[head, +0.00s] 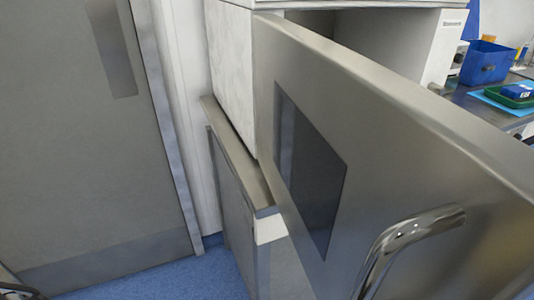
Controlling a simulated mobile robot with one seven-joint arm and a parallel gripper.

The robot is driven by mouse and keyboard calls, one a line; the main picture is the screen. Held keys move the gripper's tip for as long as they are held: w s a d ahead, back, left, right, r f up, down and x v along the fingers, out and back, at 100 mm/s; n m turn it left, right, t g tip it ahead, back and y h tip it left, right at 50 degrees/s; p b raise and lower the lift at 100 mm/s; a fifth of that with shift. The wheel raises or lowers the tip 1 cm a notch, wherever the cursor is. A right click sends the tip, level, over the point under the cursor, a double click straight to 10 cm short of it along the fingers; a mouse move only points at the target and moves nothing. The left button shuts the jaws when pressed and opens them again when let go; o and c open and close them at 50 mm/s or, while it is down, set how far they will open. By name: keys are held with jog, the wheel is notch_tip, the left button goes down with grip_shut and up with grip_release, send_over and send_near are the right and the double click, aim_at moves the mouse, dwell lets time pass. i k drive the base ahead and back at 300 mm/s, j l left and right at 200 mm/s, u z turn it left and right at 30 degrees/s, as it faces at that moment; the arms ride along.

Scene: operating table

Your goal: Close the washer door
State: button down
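The washer door (390,150) stands wide open and fills the right half of the head view. It is a brushed metal panel with a dark window (308,170) and a curved chrome handle (405,235) near its lower right part. The washer body (233,75) is behind it, pale and box-shaped, with a dark opening (370,38) partly hidden by the door. The washer sits on a metal-topped cabinet (240,165). My gripper is not in view.
A grey room door (80,150) with a metal plate stands on the left. Blue floor (165,280) shows at the lower left. At the upper right, a metal counter (475,101) holds a blue bin (486,62) and a green tray (508,97).

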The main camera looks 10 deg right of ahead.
aim_at(383, 187)
jog(key=j+z, duration=0.1)
jog(key=z, duration=0.15)
jog(key=i+j+z, duration=0.1)
jog(key=z, duration=0.15)
jog(key=k+j, duration=0.15)
jog(key=j, duration=0.25)
jog(key=k+j, duration=0.15)
jog(key=j, duration=0.2)
jog(key=k+j, duration=0.15)
jog(key=j, duration=0.25)
jog(key=k+j, duration=0.15)
jog(key=j, duration=0.2)
jog(key=k+j+z, duration=0.2)
jog(key=j, duration=0.15)
jog(key=k+j+z, duration=0.2)
jog(key=j, duration=0.15)
jog(key=z, duration=1.55)
